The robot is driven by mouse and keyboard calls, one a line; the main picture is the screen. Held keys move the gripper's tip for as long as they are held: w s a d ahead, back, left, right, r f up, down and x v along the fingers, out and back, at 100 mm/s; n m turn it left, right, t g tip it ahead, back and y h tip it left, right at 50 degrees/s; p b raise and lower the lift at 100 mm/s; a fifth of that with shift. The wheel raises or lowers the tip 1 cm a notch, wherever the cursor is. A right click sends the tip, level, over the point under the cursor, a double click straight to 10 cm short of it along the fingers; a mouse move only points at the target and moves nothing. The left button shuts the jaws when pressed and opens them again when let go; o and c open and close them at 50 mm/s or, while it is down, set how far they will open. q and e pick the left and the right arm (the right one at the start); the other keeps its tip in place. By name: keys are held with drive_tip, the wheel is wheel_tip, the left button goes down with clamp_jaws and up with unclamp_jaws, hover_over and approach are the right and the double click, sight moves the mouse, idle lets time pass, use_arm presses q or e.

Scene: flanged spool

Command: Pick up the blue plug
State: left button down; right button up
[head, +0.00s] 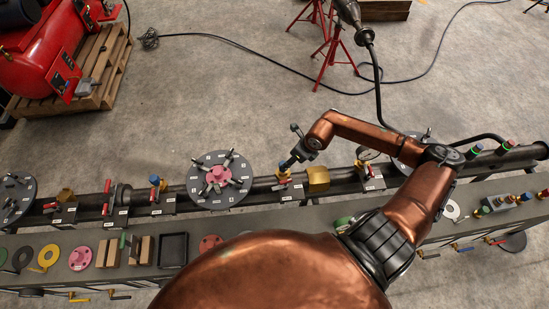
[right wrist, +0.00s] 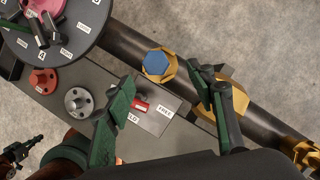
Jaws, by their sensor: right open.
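The blue plug (right wrist: 155,62) is a blue hexagonal head seated in a brass fitting (right wrist: 169,76) on the dark pipe, seen in the right wrist view. My right gripper (right wrist: 162,76) is open, with its two green-padded fingers spread on either side of the plug's line. Nothing is between the fingertips, and I cannot tell their height above the plug. In the head view my right gripper (head: 287,163) is at the pipe, just left of a brass nut (head: 318,178); the plug there is largely hidden by it. My left gripper is not in view.
A grey round flange (head: 220,180) with a pink hub stands left of my right gripper. A grey bench ledge (head: 185,215) below the pipe carries small parts and a black tray (head: 173,249). Open floor lies behind.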

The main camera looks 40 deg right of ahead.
drive_tip(key=shift+x, duration=1.1)
drive_tip(key=shift+w+a+f+p, duration=0.2)
drive_tip(key=shift+f+p, duration=0.15)
drive_tip(key=shift+p, duration=0.05)
drive_tip(key=p+x, duration=0.1)
drive_tip(key=x, duration=0.2)
drive_tip(key=shift+w+a+f, duration=0.1)
drive_tip(key=shift+a+f, duration=0.1)
drive_tip(key=shift+a, duration=0.05)
drive_tip(key=shift+w+f, duration=0.2)
drive_tip(key=shift+f, duration=0.2)
drive_tip(key=c, duration=0.4)
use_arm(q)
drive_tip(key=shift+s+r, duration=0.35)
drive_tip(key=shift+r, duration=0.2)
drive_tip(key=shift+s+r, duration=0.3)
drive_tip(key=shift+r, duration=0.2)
use_arm(e)
clamp_jaws()
